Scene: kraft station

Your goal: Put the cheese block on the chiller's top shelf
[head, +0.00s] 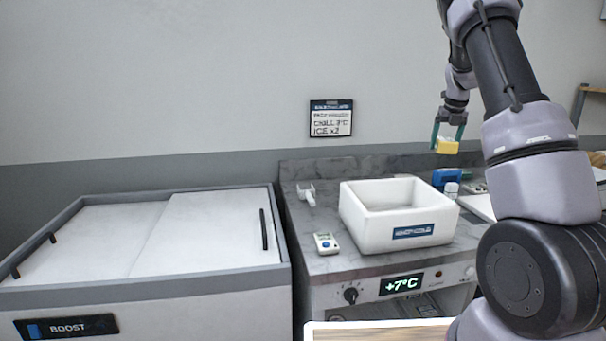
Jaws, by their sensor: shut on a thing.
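The cheese block (446,146) is a small yellow block, held in the air above the back right of the grey counter. My gripper (447,140) points down with its teal fingers on either side of the block and is shut on it.
A white open box (398,236) with a blue label stands on the counter. A small white device with a blue button (326,243) and a white fitting (307,193) lie left of it. A blue item (447,178) and a white bottle (450,191) stand behind it. A lidded chest (147,258) is at left.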

